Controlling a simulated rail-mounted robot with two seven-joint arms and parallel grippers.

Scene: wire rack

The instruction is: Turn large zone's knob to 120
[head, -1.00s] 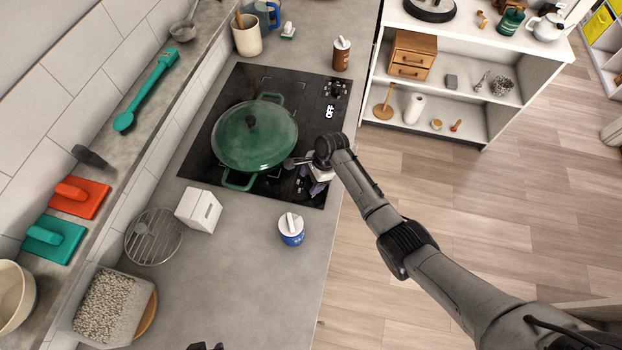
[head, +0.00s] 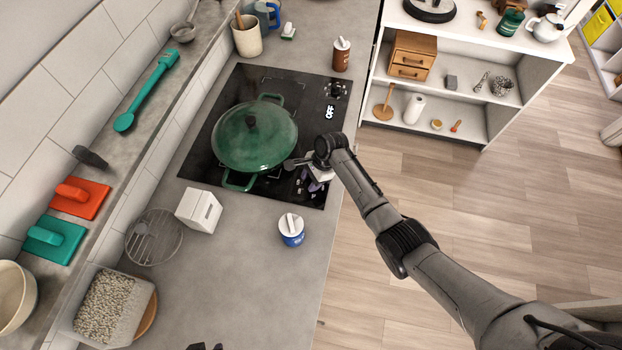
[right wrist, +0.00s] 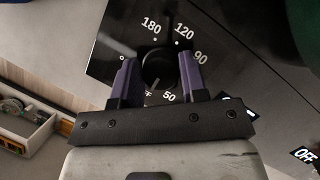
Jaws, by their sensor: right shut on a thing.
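The black cooktop (head: 235,85) lies on the grey counter. Its near knob (right wrist: 158,68) shows in the right wrist view, ringed by the marks 180, 120, 90 and 50; a further mark is partly hidden. My right gripper (right wrist: 158,75) is shut on this knob, one purple finger on each side. I cannot clearly read the knob's pointer. In the head view my right gripper (head: 315,183) is at the cooktop's near right corner and hides the knob. Dark tips at the bottom edge, probably my left gripper (head: 205,346), show too little to judge.
A green lidded pot (head: 254,140) stands on the cooktop close to my right gripper. A far knob (head: 334,89) has an OFF label beside it.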

